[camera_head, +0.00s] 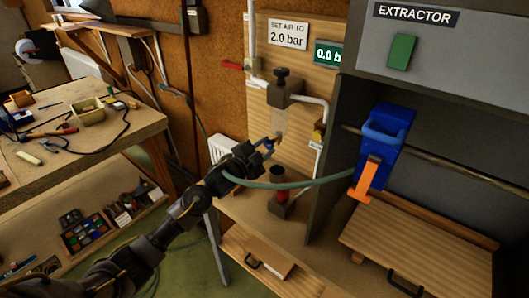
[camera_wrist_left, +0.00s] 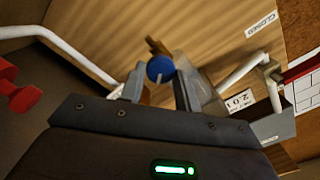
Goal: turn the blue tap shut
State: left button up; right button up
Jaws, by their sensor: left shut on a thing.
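The blue tap (camera_wrist_left: 160,69) shows as a round blue knob with a pale line on it, between the two fingers in the left wrist view. My left gripper (camera_wrist_left: 158,84) is shut on it. In the head view my left gripper (camera_head: 268,145) reaches to the lower part of the wooden panel, below the clear bowl of the regulator. The tap is small and mostly hidden there, so its turn angle is hard to tell. A "CLOSED" label (camera_wrist_left: 262,24) is on the panel in the wrist view. My right gripper is not in view.
A red lever (camera_head: 232,65) sits at the panel's left edge. The regulator (camera_head: 284,92) stands above my gripper. A teal hose (camera_head: 300,183) runs across to a blue tool with an orange handle (camera_head: 367,178). A cluttered workbench (camera_head: 105,150) is at left.

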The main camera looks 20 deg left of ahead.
pick_arm(q)
jog(key=m+b, duration=0.2)
jog(key=m, duration=0.2)
jog(key=shift+f+b, duration=0.2)
jog(key=shift+b, duration=0.15)
jog(key=shift+r+m+b, duration=0.1)
jog(key=shift+m+b, duration=0.75)
jog(key=shift+m, duration=0.65)
jog(key=o, duration=0.9)
